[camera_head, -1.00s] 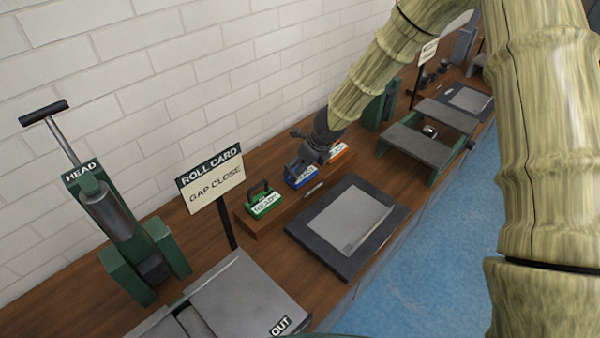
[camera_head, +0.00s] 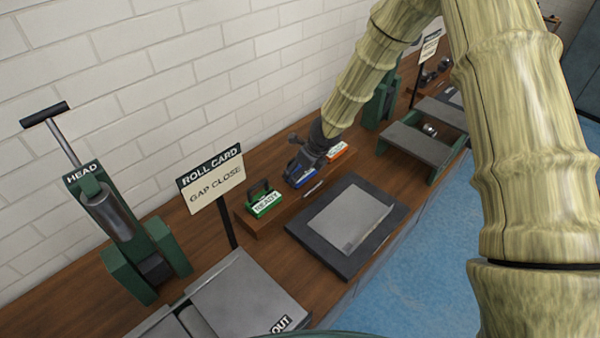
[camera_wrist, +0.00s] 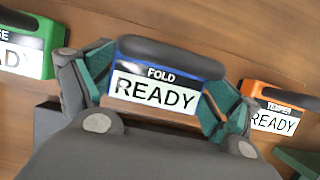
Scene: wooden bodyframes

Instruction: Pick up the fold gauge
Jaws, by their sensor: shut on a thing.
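The fold gauge (camera_wrist: 156,84) is a blue block with a dark handle and a white label reading FOLD READY. In the wrist view it sits between the two fingers of my gripper (camera_wrist: 158,100), which is shut on its sides. In the head view the fold gauge (camera_head: 298,176) is at the wooden shelf, partly hidden by my gripper (camera_head: 305,165). I cannot tell whether it is clear of the shelf.
A green gauge (camera_head: 264,202) stands to the left and an orange gauge (camera_head: 338,151) to the right, both close by. A dark tray with a grey sheet (camera_head: 350,218) lies in front. The ROLL CARD sign (camera_head: 212,181) stands further left.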

